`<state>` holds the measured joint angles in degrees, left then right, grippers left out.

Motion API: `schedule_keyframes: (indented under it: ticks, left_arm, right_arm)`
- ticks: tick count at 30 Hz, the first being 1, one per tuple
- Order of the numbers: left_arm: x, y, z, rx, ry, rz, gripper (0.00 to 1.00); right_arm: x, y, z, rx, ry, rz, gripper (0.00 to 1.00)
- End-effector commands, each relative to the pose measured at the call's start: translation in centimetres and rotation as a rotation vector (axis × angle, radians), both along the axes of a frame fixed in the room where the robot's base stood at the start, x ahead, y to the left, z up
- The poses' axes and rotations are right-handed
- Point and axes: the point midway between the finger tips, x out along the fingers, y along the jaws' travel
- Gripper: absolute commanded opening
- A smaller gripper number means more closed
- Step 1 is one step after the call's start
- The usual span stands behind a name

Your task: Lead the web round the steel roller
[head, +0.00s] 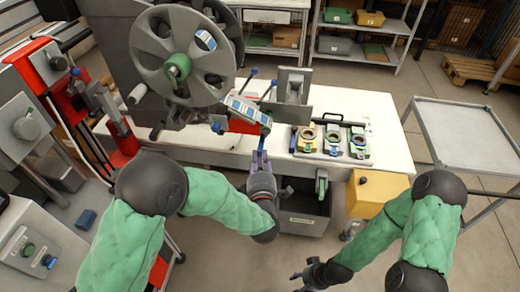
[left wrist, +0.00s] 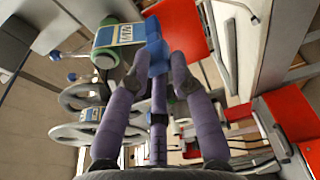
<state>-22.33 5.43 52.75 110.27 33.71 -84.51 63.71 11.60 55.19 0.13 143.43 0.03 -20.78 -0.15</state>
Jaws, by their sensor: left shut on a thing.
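My left gripper (head: 262,150) points up at the front of the machine, just below a roll with a blue and white label (head: 247,108). In the left wrist view my left gripper's purple fingers (left wrist: 160,80) are closed on a blue strip (left wrist: 157,57), which looks like the end of the web. The labelled roll (left wrist: 120,36) is just beyond and left of the fingertips, with a green end. I cannot tell which part is the steel roller, or whether the strip touches it. My right gripper (head: 305,275) is low at the bottom, apart from the machine; its fingers are too small to read.
A large grey reel (head: 180,55) with a green hub stands above left. Blue-knobbed levers (head: 268,90) and a red plate (left wrist: 180,28) are close to the fingers. Several coloured parts (head: 332,141) lie on the white table (head: 385,108). A grey bin (head: 305,212) stands below.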

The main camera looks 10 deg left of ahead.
Motion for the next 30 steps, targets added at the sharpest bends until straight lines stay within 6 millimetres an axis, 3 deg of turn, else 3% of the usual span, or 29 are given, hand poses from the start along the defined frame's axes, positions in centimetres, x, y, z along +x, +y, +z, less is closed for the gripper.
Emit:
schedule_keyframes:
  ticks: [1,4,13,30]
  left_arm:
    - [-0.1,0.0,0.4,0.001,0.002,0.0,0.0]
    - [-0.2,0.0,0.2,-0.001,0.002,-0.003,0.0]
    - [-0.2,0.7,-0.3,-0.003,0.0,-0.002,0.0]
    - [-0.3,5.8,-1.6,-0.004,0.002,-0.001,0.0]
  right_arm:
    - [0.0,0.0,1.1,0.0,0.0,0.0,0.5]
    - [0.0,0.0,1.8,0.0,0.0,0.0,0.5]
    - [0.0,0.0,2.1,0.0,0.001,0.0,0.5]
    - [0.0,0.0,1.8,0.0,0.001,0.0,0.5]
